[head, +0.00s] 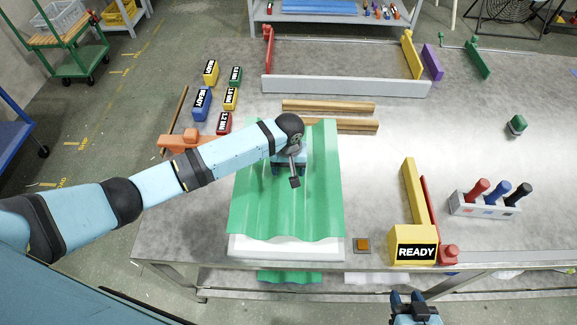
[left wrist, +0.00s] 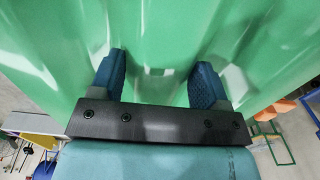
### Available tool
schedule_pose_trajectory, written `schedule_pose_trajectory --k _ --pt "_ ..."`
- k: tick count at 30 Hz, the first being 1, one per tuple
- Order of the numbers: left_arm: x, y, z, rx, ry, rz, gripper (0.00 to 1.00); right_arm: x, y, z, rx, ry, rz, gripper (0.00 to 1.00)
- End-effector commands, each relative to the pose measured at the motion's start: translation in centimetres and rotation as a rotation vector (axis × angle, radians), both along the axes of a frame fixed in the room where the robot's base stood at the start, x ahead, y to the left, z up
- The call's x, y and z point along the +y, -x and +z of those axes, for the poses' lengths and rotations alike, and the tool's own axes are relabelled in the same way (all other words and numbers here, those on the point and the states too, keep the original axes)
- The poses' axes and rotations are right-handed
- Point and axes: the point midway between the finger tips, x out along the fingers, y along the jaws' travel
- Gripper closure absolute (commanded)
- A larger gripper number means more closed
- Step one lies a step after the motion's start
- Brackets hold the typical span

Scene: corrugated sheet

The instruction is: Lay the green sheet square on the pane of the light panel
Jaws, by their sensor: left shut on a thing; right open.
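The green corrugated sheet (head: 318,200) lies over the white light panel (head: 285,246) near the table's front edge. It hides the pane and most of the panel; only the panel's white front part shows. The sheet looks roughly in line with the panel, but I cannot tell whether it rests on it or hangs just above. My left gripper (head: 288,168) is over the sheet's middle and is shut on it. In the left wrist view its two blue fingers (left wrist: 158,82) straddle a ridge of the sheet (left wrist: 45,45). My right gripper (head: 415,298) is open and empty beyond the table's front edge.
Wooden bars (head: 328,106) lie behind the sheet. Labelled blocks (head: 201,103) and an orange clamp (head: 180,140) are at left. The table's right middle is mostly clear.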

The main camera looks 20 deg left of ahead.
Motion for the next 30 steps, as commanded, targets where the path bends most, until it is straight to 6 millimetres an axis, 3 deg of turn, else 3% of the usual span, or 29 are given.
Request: schedule_pose_trajectory --k 4,30 --pt "0.0 0.1 0.3 0.001 0.002 0.000 0.74 -0.1 -0.1 1.3 -0.005 0.002 -0.003 0.57" --pt "0.0 0.1 -6.2 0.000 0.003 0.001 0.74 0.2 -0.2 -1.0 -0.004 -0.005 0.000 0.57"
